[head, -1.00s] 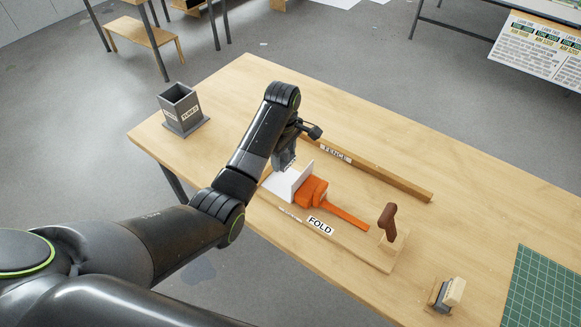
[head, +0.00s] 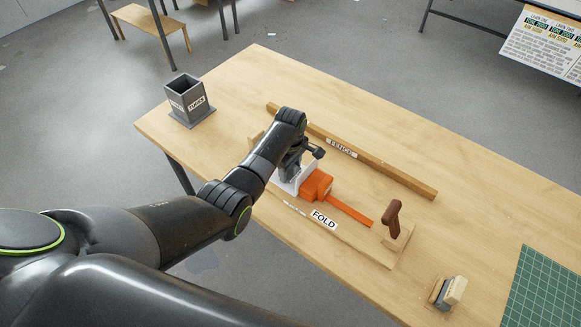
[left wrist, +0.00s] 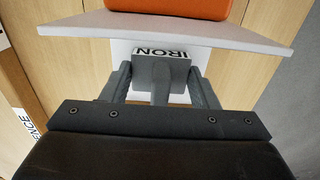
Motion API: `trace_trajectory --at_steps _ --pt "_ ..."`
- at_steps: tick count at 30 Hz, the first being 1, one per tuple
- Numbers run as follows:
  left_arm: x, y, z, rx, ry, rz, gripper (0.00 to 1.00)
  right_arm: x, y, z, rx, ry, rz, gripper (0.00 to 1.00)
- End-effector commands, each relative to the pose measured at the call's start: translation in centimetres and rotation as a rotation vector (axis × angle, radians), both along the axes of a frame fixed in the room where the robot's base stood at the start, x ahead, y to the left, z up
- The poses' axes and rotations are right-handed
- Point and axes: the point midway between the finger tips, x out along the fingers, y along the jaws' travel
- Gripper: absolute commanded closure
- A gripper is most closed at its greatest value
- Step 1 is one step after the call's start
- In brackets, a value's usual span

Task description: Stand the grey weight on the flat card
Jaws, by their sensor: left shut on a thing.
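My left gripper (head: 289,172) reaches down over the white card (head: 303,181) on the fold board. In the left wrist view, the left gripper (left wrist: 161,82) is shut on the grey weight (left wrist: 153,72), a block marked IRON. The weight is over the card's flat part (left wrist: 122,56); I cannot tell whether it touches. The card's raised flap (left wrist: 165,29) stands beside it, against an orange block (head: 317,184). In the head view, the gripper hides the weight and most of the flat part. My right gripper is not in view.
The FOLD board (head: 365,247) carries a brown-handled piece (head: 392,219) near its right end. A wooden FENCE bar (head: 380,166) runs behind. A grey TUBES holder (head: 189,103) stands far left. A brush-like block (head: 448,292) and a green mat (head: 545,290) are at right.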

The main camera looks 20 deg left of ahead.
Motion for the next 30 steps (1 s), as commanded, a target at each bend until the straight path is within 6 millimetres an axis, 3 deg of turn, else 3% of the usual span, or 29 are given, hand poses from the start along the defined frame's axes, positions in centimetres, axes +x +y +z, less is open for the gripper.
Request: trace_trajectory --at_steps 8,9,14,23,30 --pt "0.1 0.0 -0.1 -0.001 -0.002 0.0 0.82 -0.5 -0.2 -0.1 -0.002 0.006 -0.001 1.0" --pt "0.0 0.0 -0.3 0.0 0.0 0.0 0.44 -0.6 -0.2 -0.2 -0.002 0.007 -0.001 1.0" --pt "0.0 0.0 -0.2 0.0 0.0 0.0 0.24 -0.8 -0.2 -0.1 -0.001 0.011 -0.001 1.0" --pt "0.0 0.0 0.0 0.0 0.0 0.0 0.24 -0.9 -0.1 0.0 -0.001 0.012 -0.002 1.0" --pt "0.1 0.0 2.4 0.0 -0.004 0.0 0.24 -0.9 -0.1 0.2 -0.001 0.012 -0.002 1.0"
